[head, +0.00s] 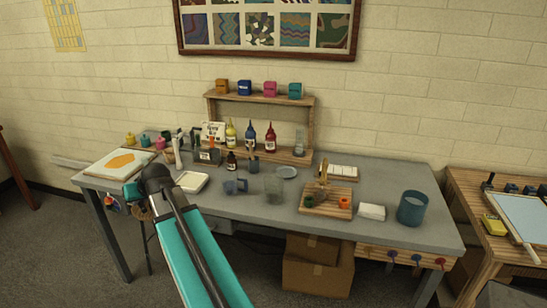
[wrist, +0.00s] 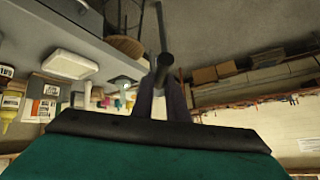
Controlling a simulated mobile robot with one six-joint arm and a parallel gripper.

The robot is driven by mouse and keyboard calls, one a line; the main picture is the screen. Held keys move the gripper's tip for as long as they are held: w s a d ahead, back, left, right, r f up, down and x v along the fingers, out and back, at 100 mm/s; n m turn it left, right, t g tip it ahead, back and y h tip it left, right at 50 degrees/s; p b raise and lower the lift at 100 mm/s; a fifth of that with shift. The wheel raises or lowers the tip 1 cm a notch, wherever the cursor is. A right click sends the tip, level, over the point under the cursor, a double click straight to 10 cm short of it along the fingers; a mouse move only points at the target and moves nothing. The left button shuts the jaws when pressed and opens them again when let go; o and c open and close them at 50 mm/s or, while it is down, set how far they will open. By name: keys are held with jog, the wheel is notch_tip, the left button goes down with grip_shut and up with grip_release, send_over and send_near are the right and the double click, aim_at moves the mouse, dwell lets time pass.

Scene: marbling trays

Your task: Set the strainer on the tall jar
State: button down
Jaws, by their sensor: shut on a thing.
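In the wrist view my gripper (wrist: 162,98) is shut on a dark, rounded bar (wrist: 165,62), seen nearly end on. It looks like the strainer's handle; I cannot make out the strainer's bowl. In the head view my arm reaches to the table's front left, and the fingers and held thing are not clear there. A clear, tall-sided jar (head: 274,190) stands upright near the middle of the table, to the right of my arm. It looks like the tall jar. My gripper is well apart from it.
A brown stool (wrist: 125,46) is near the table's front.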

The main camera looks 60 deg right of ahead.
jog(key=s+d+r+p, duration=0.1)
jog(key=s+d+r, duration=0.1)
jog(key=s+d, duration=0.8)
jog(key=s+d+r+m+h+p, duration=0.1)
jog(key=s+d+r, duration=0.1)
jog(key=s+d, duration=0.9)
jog(key=s+d+r+p, duration=0.1)
jog(key=s+d+r, duration=0.1)
jog(key=s+d, duration=0.9)
jog(key=d, duration=0.8)
jog(key=shift+d+m, duration=0.4)
jog(key=shift+s+b, duration=0.15)
jog(key=shift+b, duration=0.2)
jog(key=shift+f+b, duration=3.4)
jog(key=shift+f, duration=1.65)
jog(key=c, duration=1.7)
grip_release()
jog(key=shift+a, duration=0.1)
